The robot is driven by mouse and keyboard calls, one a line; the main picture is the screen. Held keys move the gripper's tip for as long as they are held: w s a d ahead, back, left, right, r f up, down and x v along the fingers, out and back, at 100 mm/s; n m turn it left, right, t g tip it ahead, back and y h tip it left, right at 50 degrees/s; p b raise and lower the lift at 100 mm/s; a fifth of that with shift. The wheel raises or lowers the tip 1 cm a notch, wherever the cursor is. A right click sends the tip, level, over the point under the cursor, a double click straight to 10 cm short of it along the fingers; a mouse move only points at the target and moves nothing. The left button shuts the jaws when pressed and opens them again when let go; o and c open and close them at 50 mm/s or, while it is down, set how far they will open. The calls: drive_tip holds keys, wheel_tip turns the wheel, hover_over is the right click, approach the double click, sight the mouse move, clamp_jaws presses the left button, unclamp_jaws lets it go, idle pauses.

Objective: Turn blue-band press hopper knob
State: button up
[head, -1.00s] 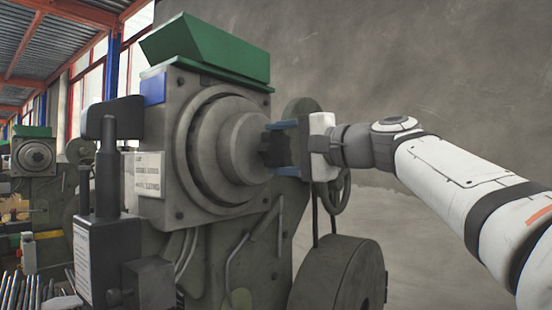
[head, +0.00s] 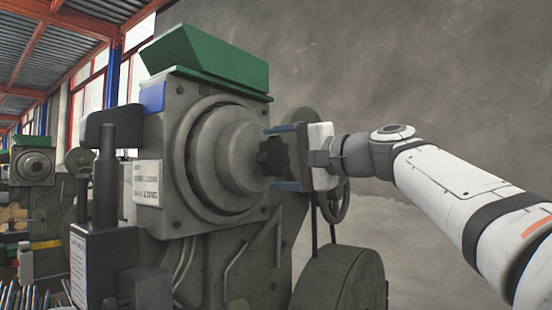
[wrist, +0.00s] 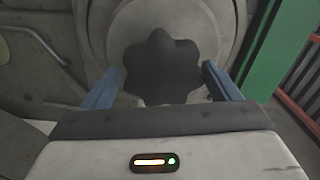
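The near press (head: 155,215) has a blue band (head: 152,97) on its upper corner and a green hopper (head: 208,55) on top. A dark lobed knob (head: 272,157) sits at the centre of its round stepped hub (head: 222,150). The knob also shows in the wrist view (wrist: 161,68), between and ahead of the two blue fingers. My gripper (head: 285,157) is open, with one finger above the knob and one below in the head view. In the wrist view (wrist: 164,85) a gap shows between each finger and the knob.
A handwheel (head: 335,200) and a large dark wheel (head: 340,280) stand below my gripper. A dark post with a box (head: 105,200) is at the press's left. Another green-topped press (head: 33,170) stands farther back left. The wall side at right is clear.

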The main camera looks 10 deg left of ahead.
drive_tip(key=shift+o, duration=0.2)
drive_tip(key=shift+r, duration=0.1)
drive_tip(key=v, duration=0.7)
drive_tip(key=shift+s+d, duration=0.2)
drive_tip(key=shift+d, duration=0.2)
drive_tip(key=s+d+f+m+h+p, duration=0.1)
drive_tip(key=d+f+h+p, duration=0.3)
drive_tip(key=f, duration=0.5)
drive_tip(key=d+f+h+p, duration=0.4)
drive_tip(key=f+h, duration=0.1)
drive_tip(key=f, duration=0.4)
drive_tip(key=s+d+f+n+g+h+p, duration=0.1)
drive_tip(key=s+d+f+g+h+p, duration=0.1)
drive_tip(key=s+d+f, duration=0.5)
drive_tip(key=s+d+f+n+g+h+p, duration=0.2)
drive_tip(key=s+d+f+h+p, duration=0.3)
drive_tip(key=s+f, duration=0.4)
wheel_tip(320, 180, down, 3)
drive_tip(key=shift+d+r+h+p, duration=0.2)
drive_tip(key=shift+d+h+p, duration=0.15)
drive_tip(key=shift+d, duration=0.55)
